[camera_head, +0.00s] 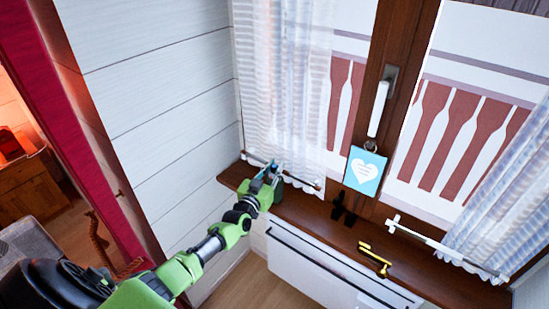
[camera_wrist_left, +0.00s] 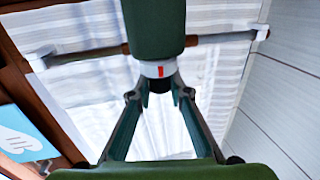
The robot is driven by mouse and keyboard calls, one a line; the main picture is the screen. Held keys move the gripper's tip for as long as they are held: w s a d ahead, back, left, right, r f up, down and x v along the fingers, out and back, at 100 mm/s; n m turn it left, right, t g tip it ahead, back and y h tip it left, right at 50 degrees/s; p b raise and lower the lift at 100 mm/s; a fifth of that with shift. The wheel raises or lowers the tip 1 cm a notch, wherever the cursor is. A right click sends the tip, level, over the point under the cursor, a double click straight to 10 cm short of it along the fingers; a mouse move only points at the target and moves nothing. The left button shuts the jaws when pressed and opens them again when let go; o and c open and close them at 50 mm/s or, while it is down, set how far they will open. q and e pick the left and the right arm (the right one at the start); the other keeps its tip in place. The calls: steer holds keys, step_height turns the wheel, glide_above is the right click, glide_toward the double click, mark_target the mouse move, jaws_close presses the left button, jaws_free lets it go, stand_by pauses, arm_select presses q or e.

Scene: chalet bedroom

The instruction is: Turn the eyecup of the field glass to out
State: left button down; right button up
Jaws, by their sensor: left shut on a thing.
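The field glass (camera_wrist_left: 155,28) shows in the left wrist view as a dark green tube at the top middle. It has a white ring with a red mark (camera_wrist_left: 159,71) near its end. A short black eyecup (camera_wrist_left: 158,85) sits below the ring, partly between the fingers. My left gripper (camera_wrist_left: 160,92) is shut on the eyecup, one finger on each side. In the head view my left gripper (camera_head: 270,173) is at the left end of the window sill, where the field glass is mostly hidden by it. My right gripper is not in view.
The wooden sill (camera_head: 308,208) carries a small black object (camera_head: 343,206) and a brass-coloured object (camera_head: 375,259). A blue heart card (camera_head: 366,171) hangs by the window handle (camera_head: 378,108). Curtains and rods are close behind the gripper; a white plank wall (camera_head: 165,100) is at left.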

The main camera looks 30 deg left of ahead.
arm_select(q)
steer(key=n+y+p, duration=0.1)
steer(key=y+p, duration=0.1)
steer(key=shift+d+r+n+y, duration=0.15)
steer(key=shift+n+y, duration=0.25)
steer(key=shift+n+g+y+p, duration=0.6)
steer(key=shift+n+y+p, duration=0.1)
steer(key=shift+y, duration=0.6)
steer(key=shift+n+g+y, duration=0.3)
steer(key=shift+n, duration=0.1)
steer(key=c, duration=1.9)
jaws_free()
